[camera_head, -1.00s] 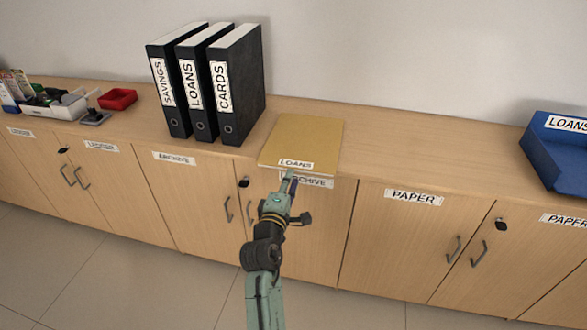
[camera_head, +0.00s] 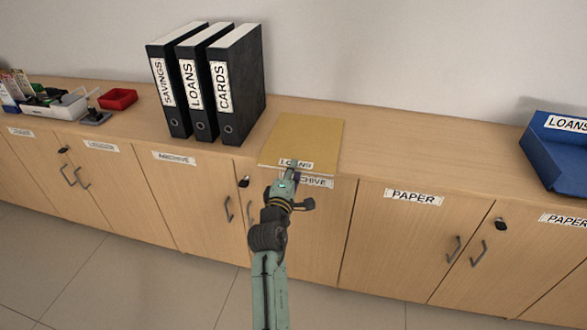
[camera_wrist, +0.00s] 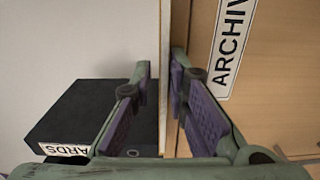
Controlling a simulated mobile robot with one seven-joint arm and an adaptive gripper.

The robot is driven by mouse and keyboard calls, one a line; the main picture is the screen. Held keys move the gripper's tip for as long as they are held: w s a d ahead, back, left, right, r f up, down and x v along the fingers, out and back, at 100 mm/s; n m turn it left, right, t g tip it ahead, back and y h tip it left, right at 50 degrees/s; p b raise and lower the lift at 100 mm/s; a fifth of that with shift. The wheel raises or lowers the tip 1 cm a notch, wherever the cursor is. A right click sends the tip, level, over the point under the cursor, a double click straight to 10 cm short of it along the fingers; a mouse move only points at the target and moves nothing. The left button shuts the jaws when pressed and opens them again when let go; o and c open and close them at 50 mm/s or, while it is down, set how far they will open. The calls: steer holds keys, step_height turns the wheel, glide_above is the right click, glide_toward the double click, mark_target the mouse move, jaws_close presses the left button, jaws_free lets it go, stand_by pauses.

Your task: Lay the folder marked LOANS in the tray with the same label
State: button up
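The tan folder marked LOANS (camera_head: 303,140) lies flat on the counter, its labelled edge at the counter's front edge. My gripper (camera_head: 292,173) is at this labelled edge and partly covers the label. In the wrist view the folder shows edge-on as a thin pale strip (camera_wrist: 164,80) between the two fingers of my open gripper (camera_wrist: 159,75). The right finger is close to the strip; a gap shows on the left finger's side. The blue tray labelled LOANS (camera_head: 552,165) stands at the far right of the counter, cut off by the picture edge.
Three black binders stand left of the folder: SAVINGS (camera_head: 167,85), LOANS (camera_head: 192,85) and CARDS (camera_head: 240,80). A red tray (camera_head: 117,98) and a white organiser (camera_head: 65,107) are further left. The counter between folder and blue tray (camera_head: 430,152) is clear.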

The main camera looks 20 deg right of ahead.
jaws_close()
steer(key=shift+r, duration=0.1)
stand_by(0.7)
